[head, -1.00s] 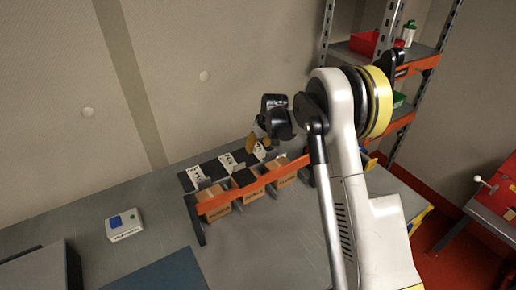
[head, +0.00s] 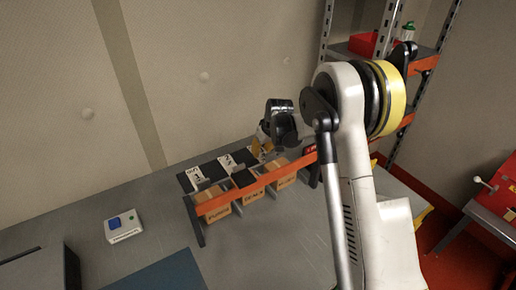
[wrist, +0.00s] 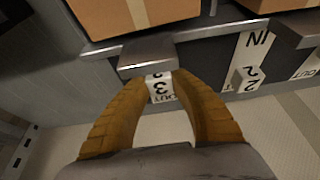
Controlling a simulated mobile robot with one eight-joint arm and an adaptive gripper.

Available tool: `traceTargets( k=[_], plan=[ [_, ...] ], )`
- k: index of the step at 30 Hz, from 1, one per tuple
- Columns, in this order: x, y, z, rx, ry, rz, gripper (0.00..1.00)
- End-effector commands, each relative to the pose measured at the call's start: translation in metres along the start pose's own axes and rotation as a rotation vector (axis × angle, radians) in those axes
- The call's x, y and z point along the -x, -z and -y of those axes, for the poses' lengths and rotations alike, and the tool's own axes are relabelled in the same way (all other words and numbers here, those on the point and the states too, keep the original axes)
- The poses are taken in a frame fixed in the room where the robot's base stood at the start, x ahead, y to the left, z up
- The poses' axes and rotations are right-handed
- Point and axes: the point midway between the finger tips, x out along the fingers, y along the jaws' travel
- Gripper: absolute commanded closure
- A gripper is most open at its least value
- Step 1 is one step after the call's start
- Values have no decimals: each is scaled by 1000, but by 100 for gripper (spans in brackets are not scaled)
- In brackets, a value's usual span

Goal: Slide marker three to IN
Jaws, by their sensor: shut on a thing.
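Marker three, a white block with an upside-down 3 (wrist: 159,86), sits between the fingertips of my gripper (wrist: 160,82) in the wrist view. The orange fingers are shut on it. Part of an OUT label shows just below it. A grey ledge (wrist: 148,52) lies just above and hides the upper part of its strip, so its IN label does not show. Marker two (wrist: 245,78) stands to the right on a white strip with IN at its upper end. In the head view my gripper (head: 262,147) is at the right end of the row of markers.
An orange rail (head: 217,202) runs in front of the marker row, with several cardboard boxes (head: 285,181) under it. The wall is close behind the row.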

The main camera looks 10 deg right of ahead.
Motion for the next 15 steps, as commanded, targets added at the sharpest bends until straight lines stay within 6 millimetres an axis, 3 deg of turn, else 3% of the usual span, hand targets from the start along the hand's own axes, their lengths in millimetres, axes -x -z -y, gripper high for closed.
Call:
traceTargets(
  k=[8, 9, 11, 15],
  plan=[
    [1, -7, 0, 0, 1, 4, 100],
    [1, -7, 0, 0, 1, 5, 69],
    [2, -7, 0, 0, 1, 4, 50],
    [2, -6, 0, 0, 1, 3, 48]
  ],
)
